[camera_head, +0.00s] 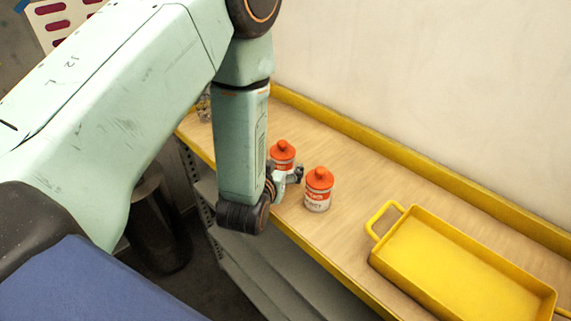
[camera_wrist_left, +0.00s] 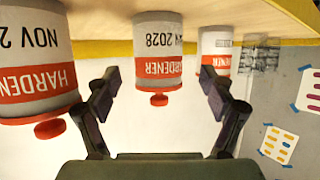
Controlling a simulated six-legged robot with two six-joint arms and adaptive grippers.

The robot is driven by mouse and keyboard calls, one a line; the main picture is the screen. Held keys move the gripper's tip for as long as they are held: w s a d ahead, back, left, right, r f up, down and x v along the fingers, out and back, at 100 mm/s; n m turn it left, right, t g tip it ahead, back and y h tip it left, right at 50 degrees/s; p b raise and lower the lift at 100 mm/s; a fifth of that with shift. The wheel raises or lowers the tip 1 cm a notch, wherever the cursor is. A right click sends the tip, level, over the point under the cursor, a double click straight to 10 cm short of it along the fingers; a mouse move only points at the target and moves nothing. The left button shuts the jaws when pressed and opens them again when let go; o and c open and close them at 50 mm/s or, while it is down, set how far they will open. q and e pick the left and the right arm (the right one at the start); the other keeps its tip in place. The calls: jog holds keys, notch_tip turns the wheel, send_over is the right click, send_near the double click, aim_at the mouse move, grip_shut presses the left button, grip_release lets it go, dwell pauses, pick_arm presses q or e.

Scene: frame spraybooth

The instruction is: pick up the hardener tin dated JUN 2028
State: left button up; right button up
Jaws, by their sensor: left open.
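Several white hardener tins with red bands and red lids appear upside down in the left wrist view. The nearest, at left, is a tin (camera_wrist_left: 38,60) reading "NOV 2", the rest cut off. The middle tin (camera_wrist_left: 158,50) reads "2028"; its month is only partly visible, ending in N. A farther tin (camera_wrist_left: 215,48) at right has no readable date. The head view shows two tins, a front one (camera_head: 318,190) and one behind (camera_head: 282,154). My left gripper (camera_wrist_left: 160,84) is open and empty, its fingers on either side of the middle tin's image. My right gripper is not in view.
The tins stand on a wooden shelf (camera_head: 350,175) with yellow edges against a pale wall. A yellow tray (camera_head: 455,270) with a handle lies at right. A wire-like grey object (camera_head: 204,108) sits at the shelf's far left. My left arm hides part of the shelf.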

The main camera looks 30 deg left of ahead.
pick_arm(q)
jog(key=p+x, duration=0.1)
jog(key=x, duration=0.2)
jog(key=shift+w+a, duration=0.1)
jog(key=shift+w, duration=0.3)
jog(key=shift+w+f, duration=0.25)
jog(key=shift+w, duration=0.2)
jog(key=shift+s+a, duration=0.1)
jog(key=shift+s, duration=0.1)
jog(key=shift+c, duration=1.3)
jog(key=shift+w, duration=0.2)
jog(key=c, duration=0.6)
jog(key=shift+s, duration=0.15)
jog(key=c, duration=0.4)
jog(key=shift+c, duration=0.7)
jog(key=shift+r, duration=0.1)
